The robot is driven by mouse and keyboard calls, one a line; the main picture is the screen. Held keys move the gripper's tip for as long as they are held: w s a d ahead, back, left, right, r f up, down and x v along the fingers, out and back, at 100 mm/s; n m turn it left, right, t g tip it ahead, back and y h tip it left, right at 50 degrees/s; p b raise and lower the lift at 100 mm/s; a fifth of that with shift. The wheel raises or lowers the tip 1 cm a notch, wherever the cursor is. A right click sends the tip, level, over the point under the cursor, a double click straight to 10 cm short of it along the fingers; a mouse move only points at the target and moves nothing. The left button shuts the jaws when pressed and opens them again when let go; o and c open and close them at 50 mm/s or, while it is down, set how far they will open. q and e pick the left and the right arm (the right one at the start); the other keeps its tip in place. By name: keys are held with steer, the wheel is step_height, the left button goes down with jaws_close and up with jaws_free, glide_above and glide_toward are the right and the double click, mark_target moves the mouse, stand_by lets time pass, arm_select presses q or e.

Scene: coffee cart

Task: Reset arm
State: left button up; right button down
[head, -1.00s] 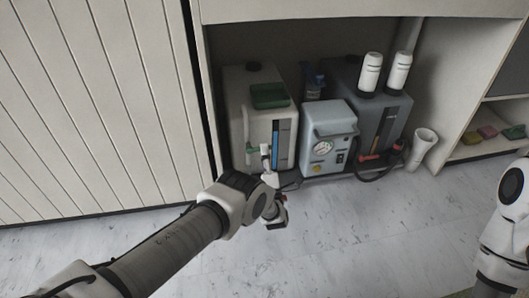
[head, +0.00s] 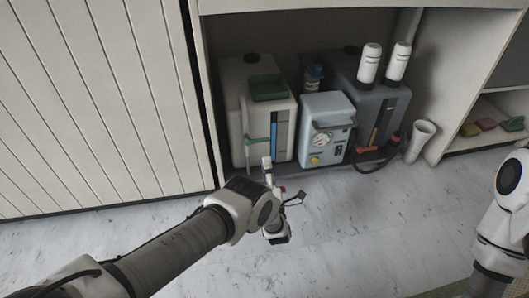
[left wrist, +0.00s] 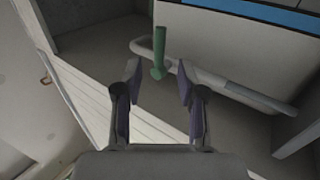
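My left gripper (head: 293,198) is low in front of the open cabinet bay, over the floor, apart from the tanks in the head view. In the left wrist view its two fingers (left wrist: 159,78) are spread with nothing between them. Beyond the fingertips is a green valve handle (left wrist: 159,55) on a white pipe (left wrist: 225,88). In the head view the same green handle (head: 251,142) is on the front of the white tank (head: 235,110). My right arm (head: 508,200) is at the right edge; its gripper is out of view.
A blue-grey pump box (head: 325,108) with a gauge and a grey tank (head: 392,105) stand beside the white tank. A black hose and a white cup (head: 420,140) are at the right. Colored sponges (head: 487,124) lie on a shelf. The front floor (head: 340,225) is clear.

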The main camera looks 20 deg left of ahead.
arm_select(q)
steer(key=shift+s, duration=0.1)
stand_by(0.5)
steer(key=s+a+f+m+g+h+p, duration=0.55)
steer(key=s+m+g+h+p, duration=0.35)
steer(key=m, duration=0.6)
steer(key=s+d+r+m+g+h+p, duration=0.1)
steer(key=s+r+m+g, duration=0.25)
steer(key=s, duration=0.65)
steer(key=s+r+m+g+h+p, duration=0.15)
steer(key=s+g, duration=0.25)
steer(key=s, duration=0.6)
steer(key=s+d+r+m+g+h+p, duration=0.1)
steer(key=s+r+m+g+h, duration=0.2)
steer(key=s, duration=0.7)
step_height(320, 180, up, 37)
steer(key=m+g+y+p, duration=0.1)
steer(key=p, duration=3.6)
steer(key=shift+s+r, duration=0.15)
steer(key=shift+s, duration=0.05)
